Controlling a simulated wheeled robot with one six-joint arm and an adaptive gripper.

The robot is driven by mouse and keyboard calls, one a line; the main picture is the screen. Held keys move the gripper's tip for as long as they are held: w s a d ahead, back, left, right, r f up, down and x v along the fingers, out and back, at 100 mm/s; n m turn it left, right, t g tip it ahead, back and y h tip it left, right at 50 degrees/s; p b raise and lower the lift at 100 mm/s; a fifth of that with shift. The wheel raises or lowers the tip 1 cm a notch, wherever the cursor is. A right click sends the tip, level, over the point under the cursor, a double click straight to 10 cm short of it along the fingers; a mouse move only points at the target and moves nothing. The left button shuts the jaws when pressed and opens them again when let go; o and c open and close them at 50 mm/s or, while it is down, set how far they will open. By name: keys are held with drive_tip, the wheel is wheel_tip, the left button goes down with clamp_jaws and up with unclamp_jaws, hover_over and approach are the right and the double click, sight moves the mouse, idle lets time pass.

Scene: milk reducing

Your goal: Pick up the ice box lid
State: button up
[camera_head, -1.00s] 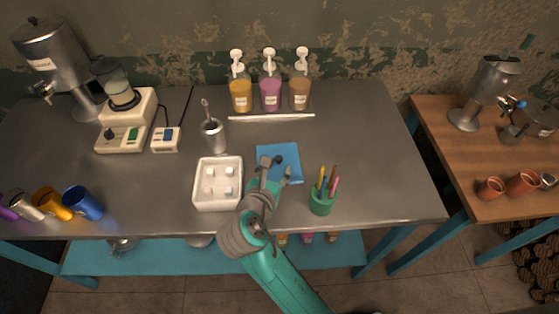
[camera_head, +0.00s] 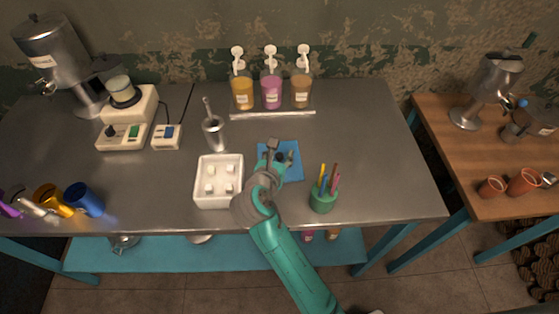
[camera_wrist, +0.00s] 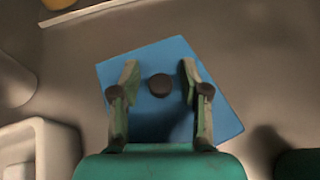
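The ice box lid (camera_head: 293,172) is a flat blue square with a round dark knob, lying on the grey table right of the white ice box (camera_head: 218,196). In the wrist view the lid (camera_wrist: 222,122) lies below my gripper, with its knob (camera_wrist: 160,85) between the two fingers. My gripper (camera_head: 281,153) is over the lid. In the wrist view my gripper (camera_wrist: 160,78) is open, with a gap on each side of the knob. The ice box is uncovered and holds several small pale cubes. My wrist hides part of the lid's near side in the head view.
A green cup of pens (camera_head: 323,199) stands close on the right. A metal cup (camera_head: 213,133) with a utensil stands behind the ice box. Syrup bottles (camera_head: 272,92) stand on a tray at the back. The table between tray and lid is clear.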

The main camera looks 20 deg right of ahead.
clamp_jaws()
